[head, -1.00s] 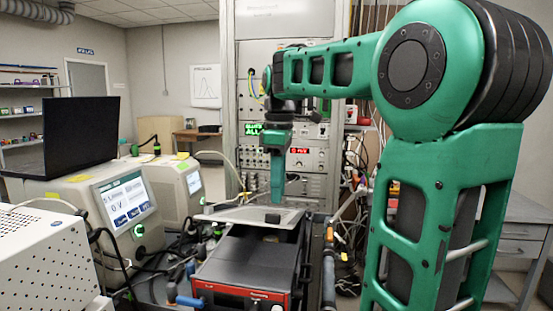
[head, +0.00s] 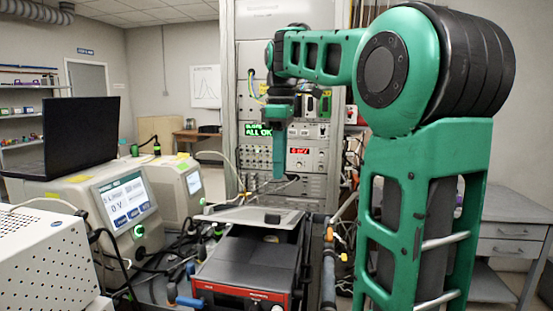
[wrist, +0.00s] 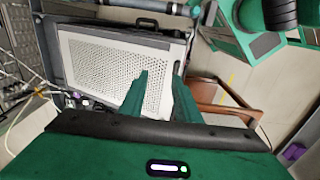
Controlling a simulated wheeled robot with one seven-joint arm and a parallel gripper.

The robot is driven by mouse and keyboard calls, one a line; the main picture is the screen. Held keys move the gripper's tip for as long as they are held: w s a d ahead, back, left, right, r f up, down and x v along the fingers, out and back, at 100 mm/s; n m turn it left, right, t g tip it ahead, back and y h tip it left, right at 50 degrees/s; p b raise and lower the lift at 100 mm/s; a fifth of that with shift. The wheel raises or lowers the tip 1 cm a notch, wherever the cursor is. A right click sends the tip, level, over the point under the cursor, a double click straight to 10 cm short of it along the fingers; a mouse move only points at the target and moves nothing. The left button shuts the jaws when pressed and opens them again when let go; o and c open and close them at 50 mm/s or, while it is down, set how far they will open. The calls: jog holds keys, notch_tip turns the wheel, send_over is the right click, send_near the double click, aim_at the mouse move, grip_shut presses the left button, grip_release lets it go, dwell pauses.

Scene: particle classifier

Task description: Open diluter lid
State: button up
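A flat light-grey panel (head: 235,214), probably the diluter lid, lies nearly level behind the black and red instrument (head: 240,268). A small black block, perhaps its handle (head: 272,219), sits on it. In the wrist view a perforated light-grey panel (wrist: 88,62), seemingly the same one, fills the upper middle, with a black oval part (wrist: 147,22) at its far edge. My gripper (head: 279,178) hangs above the panel in the head view, clear of it. In the wrist view my gripper's green fingers (wrist: 161,76) are apart with nothing between them.
A tall instrument rack (head: 265,110) stands behind my gripper. Instruments with screens (head: 122,200) and a laptop (head: 82,135) stand to the left. Cables crowd both sides of the panel. A brown wooden chair (wrist: 220,98) shows at right in the wrist view.

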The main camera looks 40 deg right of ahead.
jog(key=shift+w+d+r, duration=0.1)
jog(key=shift+d+r, duration=0.05)
jog(key=shift+r, duration=0.3)
jog(key=shift+w+d+r, duration=0.1)
jog(key=shift+r, duration=0.3)
